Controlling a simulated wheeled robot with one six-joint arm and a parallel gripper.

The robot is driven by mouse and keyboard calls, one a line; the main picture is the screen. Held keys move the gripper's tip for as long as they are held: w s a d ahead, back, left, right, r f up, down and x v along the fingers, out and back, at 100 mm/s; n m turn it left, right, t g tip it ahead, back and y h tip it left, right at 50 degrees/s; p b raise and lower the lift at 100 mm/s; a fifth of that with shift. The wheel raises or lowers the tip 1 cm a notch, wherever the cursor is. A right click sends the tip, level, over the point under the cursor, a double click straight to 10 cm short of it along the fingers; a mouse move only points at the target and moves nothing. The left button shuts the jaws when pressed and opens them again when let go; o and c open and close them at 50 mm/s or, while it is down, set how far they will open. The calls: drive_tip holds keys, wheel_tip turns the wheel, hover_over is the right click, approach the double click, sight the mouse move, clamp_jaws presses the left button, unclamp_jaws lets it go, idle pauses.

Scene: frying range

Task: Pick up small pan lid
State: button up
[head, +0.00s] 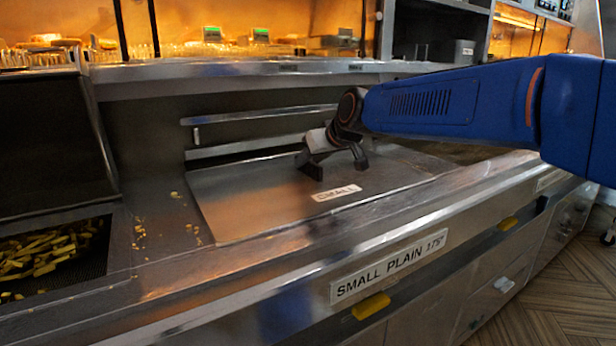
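The small pan lid (255,197) is a flat, shiny metal sheet lying over the pan in the middle of the range. A white label (337,193), reading roughly "SMALL", is on its front part. My gripper (338,172) points down just above the lid, behind the label. Its two dark fingers are spread apart, with no object clearly visible between them. I cannot tell whether the fingertips touch the lid. Any handle on the lid is not distinct, and part of the lid's surface is hidden behind the gripper.
Chips lie in a fryer pan (50,252) at the left, and crumbs dot the metal beside the lid. Two metal rails (262,116) run behind the lid. A lit warming shelf stands behind.

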drive_tip(key=shift+x, duration=0.85)
clamp_jaws()
drive_tip(key=shift+r, duration=0.1)
idle(0.6)
